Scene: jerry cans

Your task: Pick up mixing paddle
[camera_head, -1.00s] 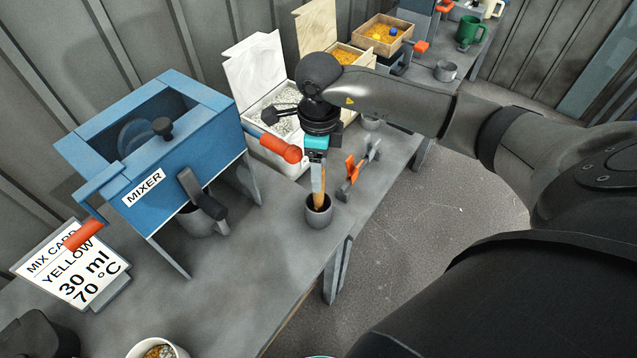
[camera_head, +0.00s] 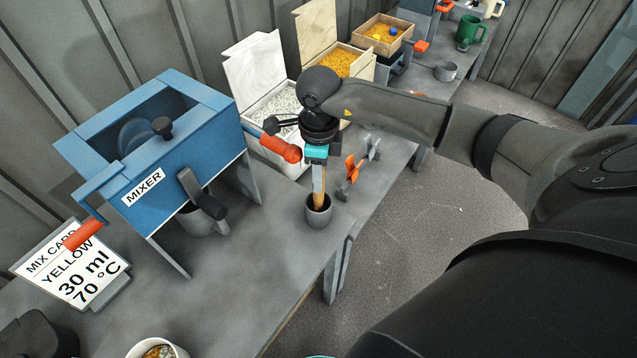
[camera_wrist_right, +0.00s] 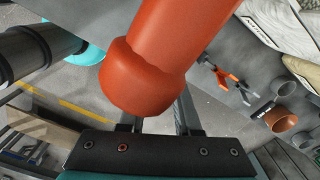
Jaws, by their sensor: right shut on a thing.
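The mixing paddle is a light wooden stick (camera_head: 320,202) standing upright in a small dark grey cup (camera_head: 319,217) near the table's edge. My right gripper (camera_head: 318,188) points down from above and is shut on the paddle's upper part, above the cup's rim. The paddle's lower end is hidden inside the cup. In the right wrist view a big orange-red handle (camera_wrist_right: 150,70) blocks the fingertips and the paddle. My left gripper is not in view.
Bins of white (camera_head: 283,103) and orange (camera_head: 340,63) grains are behind. The tabletop in front (camera_head: 250,270) is clear.

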